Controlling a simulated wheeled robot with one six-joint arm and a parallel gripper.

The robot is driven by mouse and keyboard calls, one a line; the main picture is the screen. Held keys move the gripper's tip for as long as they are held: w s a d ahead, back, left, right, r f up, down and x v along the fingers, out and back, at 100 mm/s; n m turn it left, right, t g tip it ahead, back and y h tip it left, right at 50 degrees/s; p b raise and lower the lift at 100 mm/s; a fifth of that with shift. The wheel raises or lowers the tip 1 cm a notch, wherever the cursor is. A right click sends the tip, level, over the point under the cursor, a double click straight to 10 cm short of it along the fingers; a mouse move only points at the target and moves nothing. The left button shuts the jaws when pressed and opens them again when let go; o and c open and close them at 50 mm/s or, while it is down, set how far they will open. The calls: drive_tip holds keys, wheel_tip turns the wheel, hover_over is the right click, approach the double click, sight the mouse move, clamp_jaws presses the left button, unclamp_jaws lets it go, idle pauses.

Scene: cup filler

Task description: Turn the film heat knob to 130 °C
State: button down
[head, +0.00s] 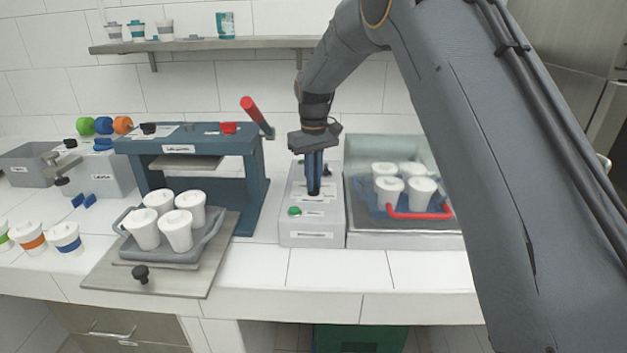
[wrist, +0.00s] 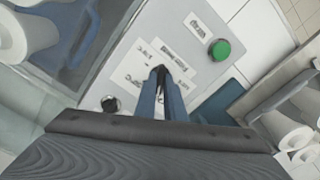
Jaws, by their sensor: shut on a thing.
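A grey control box (head: 310,239) stands on the counter with white labels and a green button on its top face. My gripper (head: 313,190) points straight down onto the top of this box. In the wrist view, the blue fingers of my gripper (wrist: 163,78) are shut on a small black knob (wrist: 160,72), the film heat knob, in the middle of the labels. The fingers hide most of the knob, so its pointer and setting cannot be read.
A second black knob (wrist: 110,103) and the green button (wrist: 219,50) are close by on the box. To the right is a clear-walled bay with cups and a red handle (head: 418,215). To the left stands a blue press (head: 247,190) with a red lever (head: 256,114).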

drive_tip(key=shift+r, duration=0.1)
idle(0.5)
drive_tip(key=c, duration=1.8)
unclamp_jaws()
drive_tip(key=shift+c, duration=0.2)
wheel_tip(320, 180, up, 8)
drive_tip(key=shift+f+b, duration=0.1)
drive_tip(key=shift+b, duration=1)
